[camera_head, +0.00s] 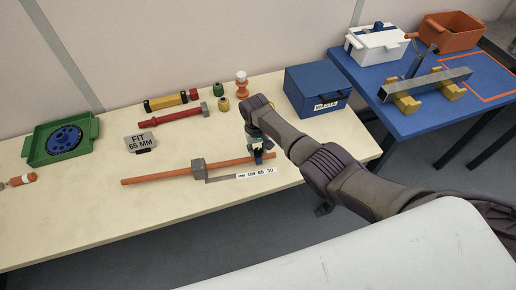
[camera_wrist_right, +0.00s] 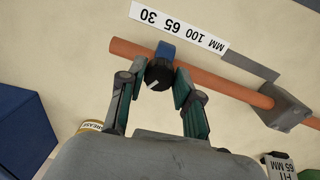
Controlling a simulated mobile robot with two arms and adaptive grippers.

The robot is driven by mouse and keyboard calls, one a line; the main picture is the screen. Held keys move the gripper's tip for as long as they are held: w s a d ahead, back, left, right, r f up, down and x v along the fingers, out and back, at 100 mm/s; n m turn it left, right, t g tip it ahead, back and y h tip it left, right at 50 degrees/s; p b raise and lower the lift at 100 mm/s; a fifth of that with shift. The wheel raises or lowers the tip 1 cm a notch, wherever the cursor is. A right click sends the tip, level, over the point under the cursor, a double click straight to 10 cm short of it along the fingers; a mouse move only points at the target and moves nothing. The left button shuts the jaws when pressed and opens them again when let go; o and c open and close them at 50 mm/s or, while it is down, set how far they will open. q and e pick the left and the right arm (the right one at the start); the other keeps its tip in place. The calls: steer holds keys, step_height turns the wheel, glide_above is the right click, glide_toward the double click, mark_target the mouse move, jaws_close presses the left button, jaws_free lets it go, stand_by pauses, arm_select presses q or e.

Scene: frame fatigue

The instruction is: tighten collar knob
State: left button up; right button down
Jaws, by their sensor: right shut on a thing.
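An orange rod (camera_head: 155,176) lies across the light table with a grey block (camera_head: 198,167) on it. A blue collar (camera_head: 259,157) sits around the rod near its right end, beside a white scale strip reading MM 100 65 30 (camera_head: 256,173). In the right wrist view the collar (camera_wrist_right: 165,50) carries a black knob (camera_wrist_right: 157,76) with a white pointer mark. My right gripper (camera_head: 256,146) is over the collar; the wrist view shows its two fingers (camera_wrist_right: 160,84) shut on the knob's sides. My left gripper is not in view.
A sign (camera_head: 141,142) reads FIT 65 MM. A green tray (camera_head: 94,128) holds a dark blue disc. A red-handled tool (camera_head: 170,119), small pots and a blue box (camera_head: 317,88) stand behind the rod. A blue table (camera_head: 425,118) is at right.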

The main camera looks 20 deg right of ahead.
mark_target(256, 151)
stand_by(0.4)
steer(key=c, duration=0.8)
jaws_free()
steer(key=shift+r, duration=0.1)
steer(key=r, duration=1.2)
steer(key=shift+a, duration=0.25)
steer(key=shift+f, duration=0.1)
